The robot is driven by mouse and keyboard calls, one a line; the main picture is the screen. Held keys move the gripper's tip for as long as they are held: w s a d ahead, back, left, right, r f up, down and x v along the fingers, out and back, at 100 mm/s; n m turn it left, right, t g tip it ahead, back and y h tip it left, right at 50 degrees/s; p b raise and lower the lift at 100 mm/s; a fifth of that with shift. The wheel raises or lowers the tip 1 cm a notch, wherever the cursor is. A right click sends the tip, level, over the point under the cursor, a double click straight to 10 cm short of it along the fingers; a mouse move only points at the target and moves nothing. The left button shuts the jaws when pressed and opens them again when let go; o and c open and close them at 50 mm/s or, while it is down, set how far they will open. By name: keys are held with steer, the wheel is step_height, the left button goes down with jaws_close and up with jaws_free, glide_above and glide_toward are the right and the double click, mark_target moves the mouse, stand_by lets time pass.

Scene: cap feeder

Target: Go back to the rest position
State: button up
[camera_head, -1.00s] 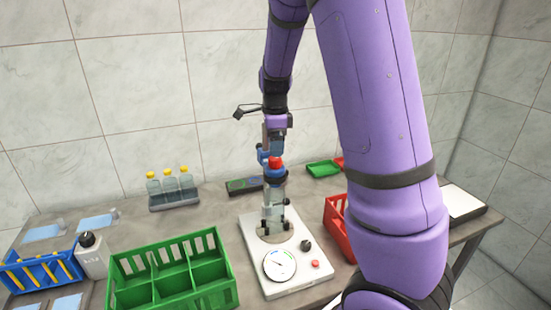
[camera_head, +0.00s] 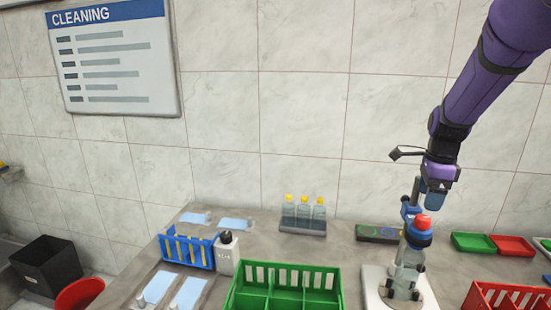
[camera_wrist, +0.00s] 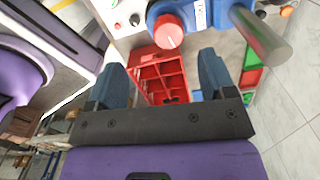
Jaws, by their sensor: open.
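My gripper (camera_head: 434,192) hangs at the right of the head view, close above and behind the red-topped blue and grey machine (camera_head: 412,258). In the wrist view the two blue fingers of my gripper (camera_wrist: 163,75) stand wide apart with nothing between them. The machine's red knob (camera_wrist: 168,30) shows just beyond the fingertips in that view. I cannot tell from the head view how wide the gap to the machine is. My purple arm runs up to the top right corner.
A red crate (camera_head: 508,300) is at the right. Black (camera_head: 47,266) and red bins (camera_head: 80,295) stand at the left.

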steer(key=s+a+r+n+t, duration=0.1)
steer(key=s+a+r+n, duration=0.3)
steer(key=s+n, duration=0.3)
steer(key=s+a+r+n+t, duration=0.2)
steer(key=s+a+r+n, duration=0.2)
steer(key=s+n, duration=0.4)
steer(key=s+a+r+n+t, duration=0.2)
steer(key=s+a+r+n, duration=0.2)
steer(key=s+n, duration=0.3)
steer(key=s+r, duration=0.1)
steer(key=s, duration=0.2)
steer(key=shift+s+a+n, duration=0.15)
steer(key=shift+s+n, duration=0.15)
steer(key=shift+n, duration=0.1)
stand_by(1.3)
